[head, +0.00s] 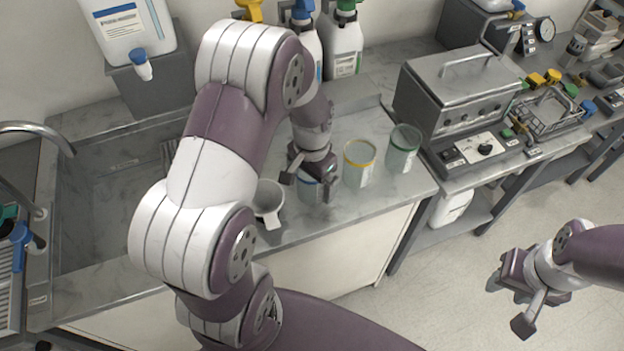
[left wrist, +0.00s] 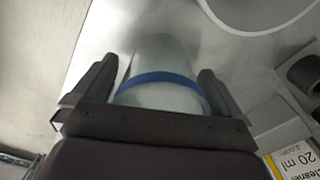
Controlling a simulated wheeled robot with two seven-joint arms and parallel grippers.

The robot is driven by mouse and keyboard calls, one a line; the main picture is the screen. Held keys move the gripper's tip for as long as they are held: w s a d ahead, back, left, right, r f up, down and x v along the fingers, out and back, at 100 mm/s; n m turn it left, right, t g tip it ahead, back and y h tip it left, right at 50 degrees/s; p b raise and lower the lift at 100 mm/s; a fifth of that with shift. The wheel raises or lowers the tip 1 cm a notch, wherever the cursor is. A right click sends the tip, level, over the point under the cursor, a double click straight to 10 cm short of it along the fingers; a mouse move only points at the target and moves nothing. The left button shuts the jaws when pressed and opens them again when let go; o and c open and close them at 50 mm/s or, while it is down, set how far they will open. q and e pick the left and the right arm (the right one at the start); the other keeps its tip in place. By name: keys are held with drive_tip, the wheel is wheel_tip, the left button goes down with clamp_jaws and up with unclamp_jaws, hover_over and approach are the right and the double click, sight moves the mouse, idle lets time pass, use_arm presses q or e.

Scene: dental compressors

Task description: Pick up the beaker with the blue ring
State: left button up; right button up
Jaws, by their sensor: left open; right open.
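The beaker with the blue ring (left wrist: 160,78) is pale and translucent and stands between the two open fingers of my left gripper (left wrist: 155,85) in the left wrist view. A small gap shows on each side of it. In the head view, the beaker (head: 309,190) is partly hidden under my left gripper (head: 309,175) on the counter. My right gripper (head: 512,304) is open and empty, out over the floor at the right.
To the right stand a beaker with a yellow ring (head: 359,163) and one with a green ring (head: 403,149). A sink (head: 110,205) and a metal machine (head: 460,92) flank this counter.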

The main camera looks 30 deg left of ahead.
use_arm(q)
drive_tip(key=c, duration=1)
